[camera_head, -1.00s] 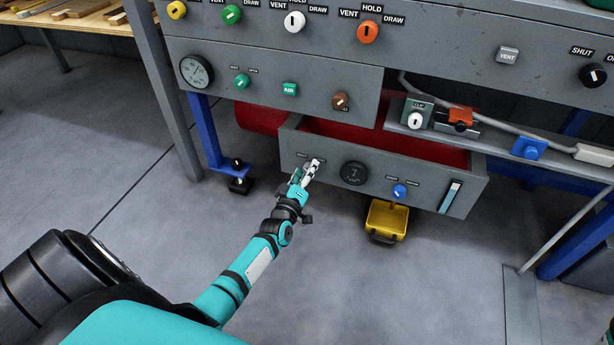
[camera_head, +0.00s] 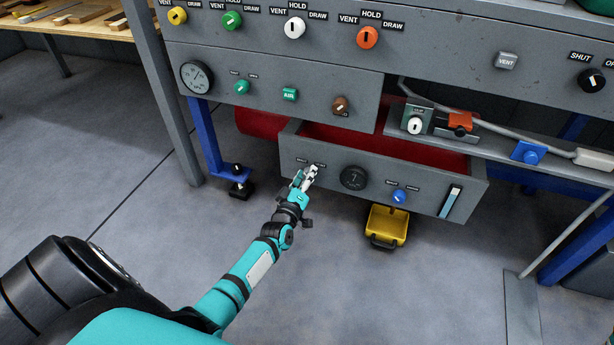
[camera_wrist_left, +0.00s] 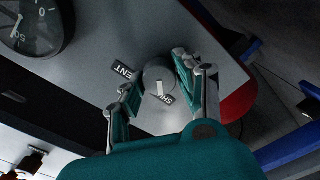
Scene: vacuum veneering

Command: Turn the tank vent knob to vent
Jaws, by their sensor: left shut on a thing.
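The tank vent knob is a small grey round knob (camera_wrist_left: 158,75) with a white pointer mark, on the front of the lower grey drawer-like panel (camera_head: 440,186). In the left wrist view, a VENT label (camera_wrist_left: 123,70) and a SHUT label (camera_wrist_left: 166,99) sit beside it. The pointer mark lies toward the SHUT label side. My left gripper (camera_head: 310,171) is shut on the knob, one finger on each side, also seen in the left wrist view (camera_wrist_left: 159,80). In the head view the gripper hides most of the knob. My right gripper is not in view.
A dark gauge (camera_head: 353,178) and a blue knob (camera_head: 399,196) sit right of the gripper on the same panel. A yellow open box (camera_head: 387,225) hangs below. A red tank (camera_head: 258,121) lies behind the panel. A blue leg (camera_head: 208,140) stands to the left.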

